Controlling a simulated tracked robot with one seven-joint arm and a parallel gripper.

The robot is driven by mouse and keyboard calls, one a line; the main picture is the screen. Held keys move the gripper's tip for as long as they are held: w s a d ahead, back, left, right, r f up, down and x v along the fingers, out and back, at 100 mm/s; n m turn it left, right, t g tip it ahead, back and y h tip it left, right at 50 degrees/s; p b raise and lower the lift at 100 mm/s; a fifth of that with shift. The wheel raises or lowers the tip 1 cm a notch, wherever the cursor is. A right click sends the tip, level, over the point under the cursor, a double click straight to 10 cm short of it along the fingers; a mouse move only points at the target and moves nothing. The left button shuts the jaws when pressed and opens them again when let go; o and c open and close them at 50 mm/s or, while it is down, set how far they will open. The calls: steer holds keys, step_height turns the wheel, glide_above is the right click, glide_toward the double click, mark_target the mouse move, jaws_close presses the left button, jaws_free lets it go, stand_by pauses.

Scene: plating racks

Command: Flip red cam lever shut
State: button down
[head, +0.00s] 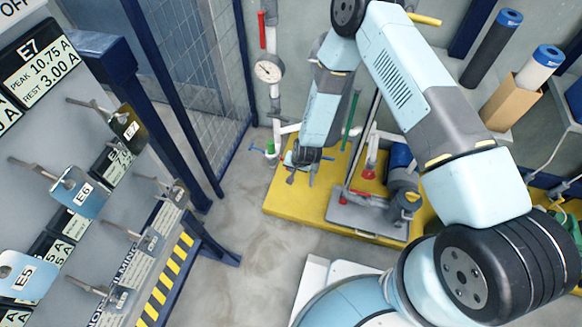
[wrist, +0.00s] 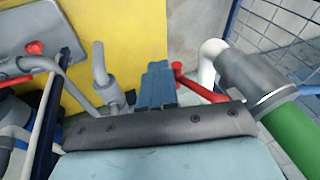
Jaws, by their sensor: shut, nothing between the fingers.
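In the wrist view a red lever (wrist: 199,88) slants from just right of my fingertips down toward a grey coupling (wrist: 252,75). A white elbow pipe (wrist: 208,58) enters the coupling from the left, and a thick green hose (wrist: 297,130) leaves it at lower right. My gripper (wrist: 160,72) is shut and empty, its blue-grey fingers close beside the lever's upper end; I cannot tell whether they touch. The lever's lower end is hidden. In the head view my gripper (head: 290,176) is low at the left end of the yellow platform (head: 280,203); the lever is too small there to make out surely.
A grey hooked pipe (wrist: 99,65) stands left of my fingers. Beyond it is a grey plate with a red knob (wrist: 35,47). A mesh fence (wrist: 285,35) is at right. In the head view a gauge (head: 268,69) stands behind, and a rack of tags (head: 80,192) is at left.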

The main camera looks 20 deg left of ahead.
steer(key=shift+r, duration=0.1)
steer(key=shift+a+r, duration=0.35)
steer(key=shift+r, duration=0.45)
steer(key=shift+w+a+r, duration=0.1)
steer(key=shift+w, duration=0.05)
steer(key=shift+r, duration=0.1)
steer(key=d+v, duration=0.1)
steer(key=v, duration=1.2)
steer(key=shift+d, duration=0.3)
